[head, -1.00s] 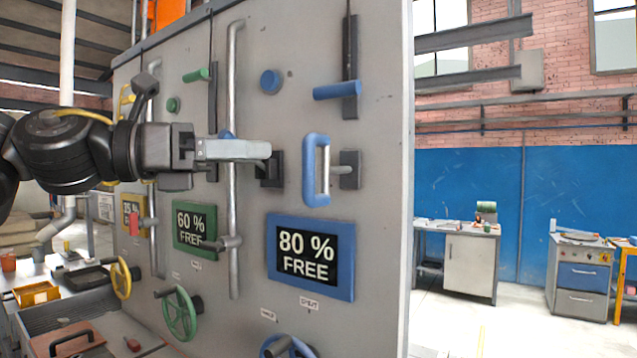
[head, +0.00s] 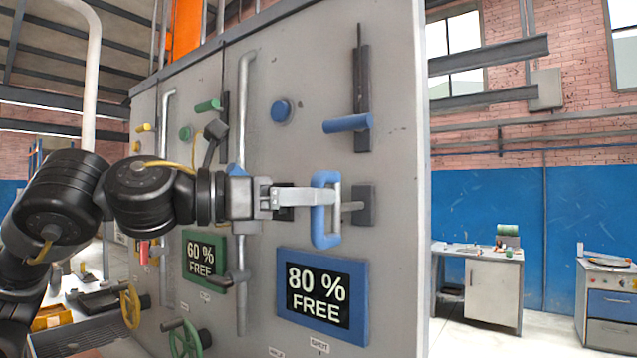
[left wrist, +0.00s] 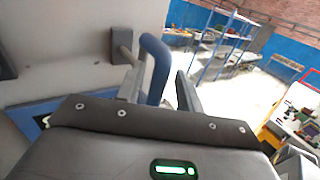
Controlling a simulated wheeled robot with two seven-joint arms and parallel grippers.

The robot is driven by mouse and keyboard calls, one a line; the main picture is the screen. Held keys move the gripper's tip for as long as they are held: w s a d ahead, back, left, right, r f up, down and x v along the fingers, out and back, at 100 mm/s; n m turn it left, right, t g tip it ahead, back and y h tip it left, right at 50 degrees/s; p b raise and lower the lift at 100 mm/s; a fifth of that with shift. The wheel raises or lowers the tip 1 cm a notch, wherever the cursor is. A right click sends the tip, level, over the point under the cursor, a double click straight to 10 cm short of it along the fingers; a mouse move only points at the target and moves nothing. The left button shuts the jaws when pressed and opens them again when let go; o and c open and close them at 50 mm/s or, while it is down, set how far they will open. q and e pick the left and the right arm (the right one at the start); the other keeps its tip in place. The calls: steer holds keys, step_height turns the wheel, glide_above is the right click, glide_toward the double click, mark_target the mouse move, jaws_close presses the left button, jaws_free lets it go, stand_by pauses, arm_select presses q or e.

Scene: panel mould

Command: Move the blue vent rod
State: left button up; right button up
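The blue vent rod appears to be the horizontal grey rod with a blue D-shaped handle (head: 318,232) between two dark brackets on the grey panel; the pictures carry no readable name for it. My left gripper (head: 318,194) comes in from the left at the handle's upper half. In the left wrist view, the blue handle (left wrist: 156,62) stands between the two fingers of my left gripper (left wrist: 158,88). The fingers are apart, with a gap visible on the right side of the handle. Contact on the left side cannot be told. My right gripper is not in view.
Above are a blue lever (head: 347,124) in a vertical slot and a round blue knob (head: 281,111). Below is the blue-framed display reading 80 % FREE (head: 320,340). A vertical grey pipe (head: 243,105) stands left. Open floor lies right of the panel.

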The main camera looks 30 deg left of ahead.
arm_select(q)
steer(key=shift+w+d, duration=0.45)
steer(key=shift+w, duration=0.15)
steer(key=shift+c, duration=0.4)
jaws_close()
